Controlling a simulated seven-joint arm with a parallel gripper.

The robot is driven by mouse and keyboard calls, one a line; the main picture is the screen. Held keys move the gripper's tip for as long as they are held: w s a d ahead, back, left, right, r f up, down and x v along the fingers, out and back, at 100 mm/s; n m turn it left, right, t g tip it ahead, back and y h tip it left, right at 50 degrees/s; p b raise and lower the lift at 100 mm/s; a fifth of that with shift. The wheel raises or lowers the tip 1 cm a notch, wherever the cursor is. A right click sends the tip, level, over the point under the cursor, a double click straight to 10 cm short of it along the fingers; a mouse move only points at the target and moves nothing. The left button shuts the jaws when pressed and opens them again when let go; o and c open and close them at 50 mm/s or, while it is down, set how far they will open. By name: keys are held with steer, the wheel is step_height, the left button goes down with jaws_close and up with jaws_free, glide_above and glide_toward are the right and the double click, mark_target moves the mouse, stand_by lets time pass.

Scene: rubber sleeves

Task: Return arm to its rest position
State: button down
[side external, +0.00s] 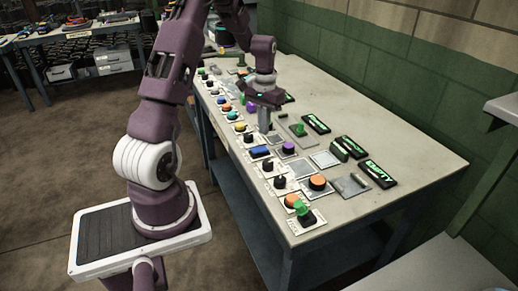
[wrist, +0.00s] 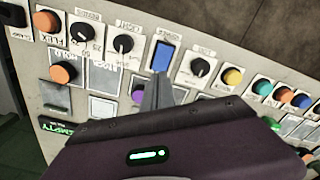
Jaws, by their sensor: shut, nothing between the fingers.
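My purple gripper (side external: 264,128) hangs over the middle of the workbench with its grey fingers pointing down. The fingers are together with nothing between them. In the wrist view the closed fingertips (wrist: 158,78) show just below a blue rectangular switch (wrist: 161,57), with a purple knob (wrist: 138,92) close beside them. In the side view the blue switch (side external: 260,152) lies just in front of the fingers. I cannot tell whether the fingertips touch the bench or a control. My arm reaches over the bench from its near left side.
The workbench (side external: 385,135) carries rows of labelled knobs, buttons and switches, including orange knobs (side external: 317,183) and a green one (side external: 304,209). Black signs with green lettering (side external: 376,173) lie behind them. A green block wall (side external: 400,80) stands behind; the bench's far strip is bare.

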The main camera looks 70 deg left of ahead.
steer(key=shift+r, duration=0.75)
steer(key=s+d+r+m+t+y, duration=0.1)
steer(key=s+d+r+m+t, duration=0.15)
steer(key=d+r, duration=1.15)
steer(key=s+d+r+m+t+h, duration=0.1)
steer(key=s+d+r+m+t, duration=0.2)
steer(key=s+d, duration=1.1)
steer(key=shift+s+r, duration=0.2)
steer(key=shift+s, duration=0.4)
steer(key=shift+d+m, duration=0.1)
steer(key=shift+m, duration=0.15)
